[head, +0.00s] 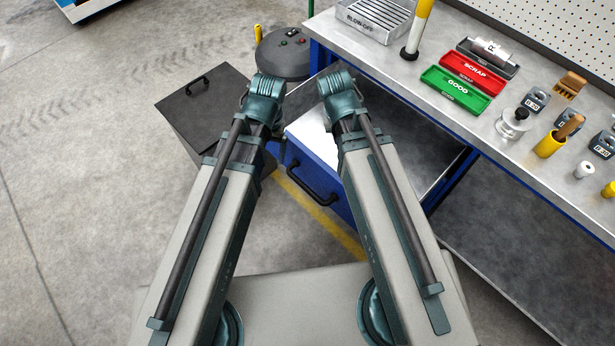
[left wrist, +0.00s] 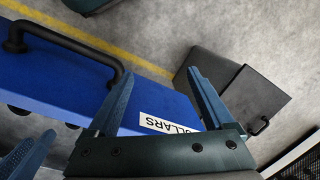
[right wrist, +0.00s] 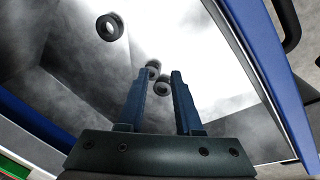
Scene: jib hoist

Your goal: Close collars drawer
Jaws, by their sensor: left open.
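The collars drawer (head: 318,165) is a blue-fronted drawer pulled out from under the workbench, with a black bar handle (head: 314,187). In the left wrist view its blue front (left wrist: 60,85) carries a white label (left wrist: 165,124) reading "COLLARS", upside down and partly hidden. My left gripper (left wrist: 160,72) is open and empty beside the front, to the right of the handle; in the head view it is mostly hidden by my arm. My right gripper (right wrist: 160,70) is open over the drawer's inside, its fingers fairly close together. Several dark ring collars (right wrist: 110,27) lie in the drawer.
The workbench (head: 430,110) at right holds red and green trays (head: 457,89), a yellow cup (head: 550,144) and other small parts. A dark box with a handle (head: 208,102) stands left of the drawer, near a round grey base (head: 284,54). Floor at far left is clear.

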